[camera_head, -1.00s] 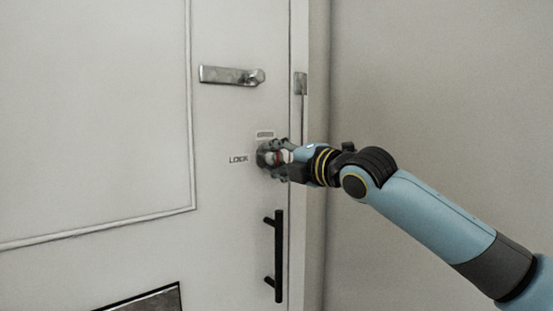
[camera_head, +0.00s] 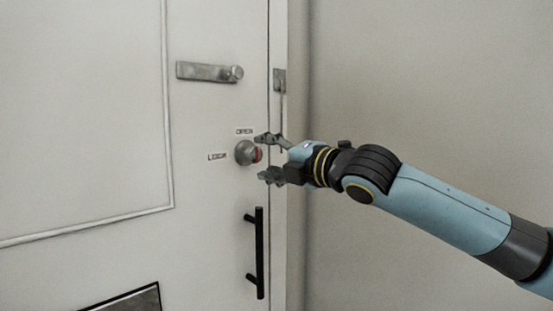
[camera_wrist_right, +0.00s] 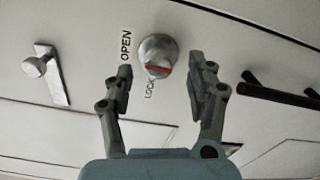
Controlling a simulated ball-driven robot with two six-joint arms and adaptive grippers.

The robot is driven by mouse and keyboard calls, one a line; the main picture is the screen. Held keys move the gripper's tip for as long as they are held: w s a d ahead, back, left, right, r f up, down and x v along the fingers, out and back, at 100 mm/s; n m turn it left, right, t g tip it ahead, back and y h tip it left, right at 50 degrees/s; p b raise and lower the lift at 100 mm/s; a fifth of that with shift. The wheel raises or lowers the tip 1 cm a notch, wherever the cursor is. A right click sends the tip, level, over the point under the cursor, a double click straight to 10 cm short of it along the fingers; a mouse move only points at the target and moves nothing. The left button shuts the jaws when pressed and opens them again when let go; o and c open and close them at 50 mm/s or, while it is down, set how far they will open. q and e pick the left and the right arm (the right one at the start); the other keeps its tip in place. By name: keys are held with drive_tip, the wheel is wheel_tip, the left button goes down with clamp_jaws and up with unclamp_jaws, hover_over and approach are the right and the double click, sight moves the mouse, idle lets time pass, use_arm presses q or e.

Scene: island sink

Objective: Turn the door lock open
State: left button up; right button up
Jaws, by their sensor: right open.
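The lock knob (camera_head: 245,152) is a round grey metal turn-piece with a red mark, on the white door (camera_head: 80,100). An OPEN label (camera_head: 244,132) is above it and a LOCK label (camera_head: 217,156) is to its left. The red mark points right in the head view. My right gripper (camera_head: 267,158) is open and empty, just to the right of the knob, apart from it. In the right wrist view the knob (camera_wrist_right: 158,55) shows just beyond the open fingertips (camera_wrist_right: 162,75), with its red stripe facing the gripper. My left gripper is not in view.
A metal plate (camera_head: 280,80) sits at the door frame. A plain wall (camera_head: 430,80) fills the right side.

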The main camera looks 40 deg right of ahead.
drive_tip(key=shift+s, duration=1.7)
drive_tip(key=shift+d, duration=0.1)
